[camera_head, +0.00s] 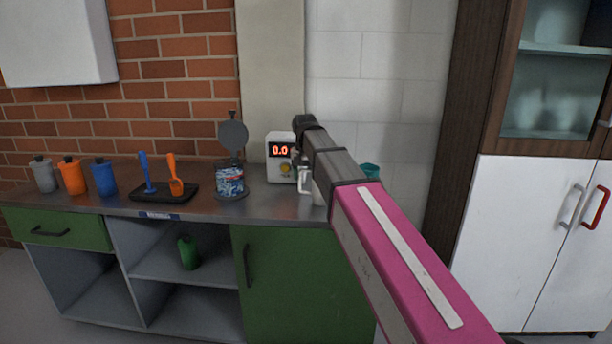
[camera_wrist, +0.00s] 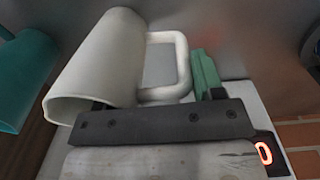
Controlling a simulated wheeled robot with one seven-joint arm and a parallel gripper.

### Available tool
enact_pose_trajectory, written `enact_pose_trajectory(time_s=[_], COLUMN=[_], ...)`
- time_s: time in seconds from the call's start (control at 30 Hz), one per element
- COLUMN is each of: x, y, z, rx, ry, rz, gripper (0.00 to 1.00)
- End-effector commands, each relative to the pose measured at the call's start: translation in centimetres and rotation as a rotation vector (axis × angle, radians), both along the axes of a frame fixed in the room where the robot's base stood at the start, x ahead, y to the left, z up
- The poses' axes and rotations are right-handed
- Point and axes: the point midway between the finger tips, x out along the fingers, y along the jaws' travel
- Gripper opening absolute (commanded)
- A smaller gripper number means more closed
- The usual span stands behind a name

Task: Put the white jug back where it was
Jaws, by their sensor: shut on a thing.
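The white jug (camera_head: 318,191) is at the right part of the steel counter, largely hidden behind my arm in the head view. In the wrist view the white jug (camera_wrist: 98,62) fills the upper left, tilted in the picture, with its loop handle to the right. My gripper (camera_wrist: 178,93) is shut on the jug, at its handle side; a green finger pad shows just right of the handle. The exact contact is partly hidden. I cannot tell whether the jug's base touches the counter.
A white device (camera_head: 280,158) reading 0.0 stands just left of the jug. A teal cup (camera_head: 370,170) is close on its right. A tall cabinet (camera_head: 518,230) is at right.

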Motion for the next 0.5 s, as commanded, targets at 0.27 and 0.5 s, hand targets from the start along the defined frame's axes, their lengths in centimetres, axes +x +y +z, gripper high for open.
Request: enact_pose_trajectory(time_s=[0.27,0.5], x=[0.0,0.0], y=[0.01,0.01], z=[-0.21,-0.2], rx=[0.0,0.0], ry=[0.0,0.0], rz=[0.0,0.0], gripper=[0.85,0.87])
